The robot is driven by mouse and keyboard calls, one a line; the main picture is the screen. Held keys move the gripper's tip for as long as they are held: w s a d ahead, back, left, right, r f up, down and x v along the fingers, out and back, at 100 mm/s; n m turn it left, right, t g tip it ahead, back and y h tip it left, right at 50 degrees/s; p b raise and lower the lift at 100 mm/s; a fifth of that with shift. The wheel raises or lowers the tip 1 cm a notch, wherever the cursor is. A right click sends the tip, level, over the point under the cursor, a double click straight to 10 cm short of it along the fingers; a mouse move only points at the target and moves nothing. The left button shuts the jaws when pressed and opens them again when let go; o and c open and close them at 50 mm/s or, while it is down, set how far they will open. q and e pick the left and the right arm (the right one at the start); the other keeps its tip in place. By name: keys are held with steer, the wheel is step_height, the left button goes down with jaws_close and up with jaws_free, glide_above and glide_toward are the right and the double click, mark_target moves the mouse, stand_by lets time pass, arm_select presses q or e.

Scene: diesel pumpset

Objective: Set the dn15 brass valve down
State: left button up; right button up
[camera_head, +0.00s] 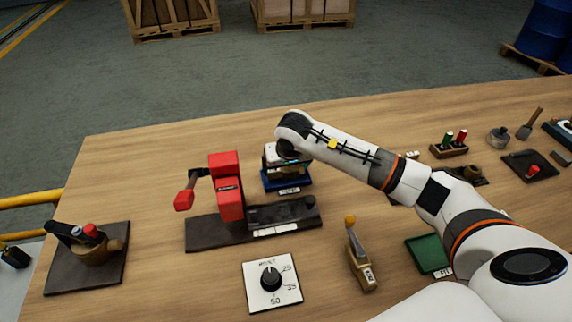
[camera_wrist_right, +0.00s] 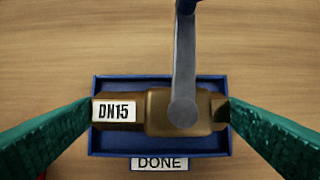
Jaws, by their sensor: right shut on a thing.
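The DN15 brass valve (camera_wrist_right: 150,110), with a white DN15 label and a grey lever, lies between the green fingers of my right gripper (camera_wrist_right: 160,110) in the wrist view. The fingers press on its two ends. Below it is a blue tray (camera_wrist_right: 240,85) with a DONE label (camera_wrist_right: 159,163). The valve is lined up over the tray; I cannot tell whether it touches the tray floor. In the head view the right gripper (camera_head: 286,165) is over the blue tray (camera_head: 285,186), and the wrist hides most of the valve. My left gripper is out of view.
A red hand-lever device (camera_head: 228,186) on a dark base (camera_head: 215,232) stands left of the tray. Bare wood lies behind the tray.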

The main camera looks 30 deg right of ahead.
steer(key=shift+f, duration=0.1)
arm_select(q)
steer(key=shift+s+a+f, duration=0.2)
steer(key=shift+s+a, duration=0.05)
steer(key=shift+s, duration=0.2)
arm_select(e)
steer(key=o, duration=1.1)
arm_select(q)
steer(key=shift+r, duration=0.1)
arm_select(e)
steer(key=shift+r, duration=0.3)
arm_select(q)
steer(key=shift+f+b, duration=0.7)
steer(key=shift+b, duration=0.05)
arm_select(e)
steer(key=v, duration=1.1)
steer(key=shift+s+r, duration=0.2)
steer(key=shift+r, duration=0.15)
